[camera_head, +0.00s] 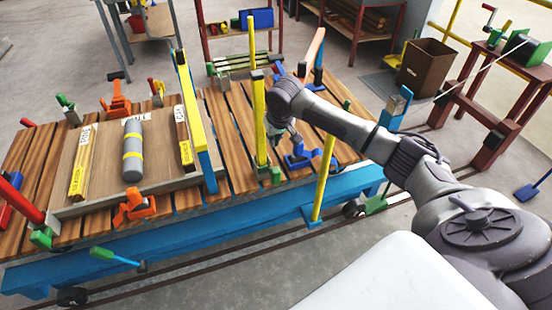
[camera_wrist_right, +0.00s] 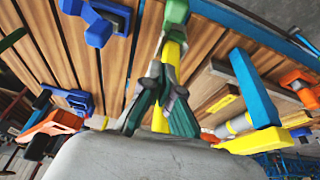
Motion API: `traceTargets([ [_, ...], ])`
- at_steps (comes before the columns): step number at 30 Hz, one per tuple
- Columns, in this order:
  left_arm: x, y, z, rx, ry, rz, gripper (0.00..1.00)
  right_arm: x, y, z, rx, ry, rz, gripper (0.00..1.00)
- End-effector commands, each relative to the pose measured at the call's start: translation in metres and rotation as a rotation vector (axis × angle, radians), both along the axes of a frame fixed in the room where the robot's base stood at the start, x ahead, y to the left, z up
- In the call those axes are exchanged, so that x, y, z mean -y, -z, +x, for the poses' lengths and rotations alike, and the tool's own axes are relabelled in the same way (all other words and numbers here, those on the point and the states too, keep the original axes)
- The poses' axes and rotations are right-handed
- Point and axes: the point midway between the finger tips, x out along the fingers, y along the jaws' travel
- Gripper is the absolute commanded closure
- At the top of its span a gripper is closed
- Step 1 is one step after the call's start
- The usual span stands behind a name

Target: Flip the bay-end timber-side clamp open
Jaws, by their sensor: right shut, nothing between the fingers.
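Blue clamps sit on the slatted wooden deck of the cart: one (camera_head: 300,156) near the deck's front edge, another (camera_head: 277,68) toward the far side. Two blue clamps also show in the right wrist view, one at the top (camera_wrist_right: 102,22) and one at the left (camera_wrist_right: 72,100). I cannot tell which clamp is the bay-end timber-side one. My right gripper (camera_head: 275,133) is above the deck, between a yellow post (camera_head: 259,120) and the nearer blue clamp. Its fingers (camera_wrist_right: 162,100) are shut and empty, with a yellow post behind them in the wrist view. My left gripper is out of view.
Left of the posts, a tray (camera_head: 98,198) holds a grey cylinder (camera_head: 132,150) and lettered wooden bars. Orange clamps (camera_head: 134,207) stand beside it. A second yellow post (camera_head: 323,178) rises at the cart's front edge. A brown bin (camera_head: 425,66) stands on the floor beyond.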

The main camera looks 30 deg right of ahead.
Motion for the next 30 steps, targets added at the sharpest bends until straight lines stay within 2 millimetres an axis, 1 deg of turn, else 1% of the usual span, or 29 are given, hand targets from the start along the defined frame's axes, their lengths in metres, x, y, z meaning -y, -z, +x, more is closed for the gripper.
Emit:
traceTargets([
  [1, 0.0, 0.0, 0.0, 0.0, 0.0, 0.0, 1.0, 0.006, -0.007, 0.003, 0.004, 0.017, -0.001, 1.0],
  [5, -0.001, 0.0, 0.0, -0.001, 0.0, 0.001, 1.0, 0.011, -0.011, 0.004, 0.002, 0.032, 0.002, 1.0],
  [13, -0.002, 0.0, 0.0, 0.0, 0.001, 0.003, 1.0, 0.01, -0.01, 0.004, 0.003, 0.032, 0.002, 1.0],
  [16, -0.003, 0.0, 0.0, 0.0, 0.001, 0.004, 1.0, 0.01, -0.006, 0.005, 0.001, 0.032, 0.003, 1.0],
  [20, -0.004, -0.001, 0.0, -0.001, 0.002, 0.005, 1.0, 0.012, 0.009, 0.01, 0.0, 0.033, 0.002, 1.0],
  [24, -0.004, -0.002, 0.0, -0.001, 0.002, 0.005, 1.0, 0.014, 0.035, 0.019, -0.001, 0.033, 0.002, 1.0],
  [30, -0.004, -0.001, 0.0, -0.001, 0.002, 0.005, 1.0, 0.016, 0.068, 0.031, 0.001, 0.032, 0.003, 1.0],
])
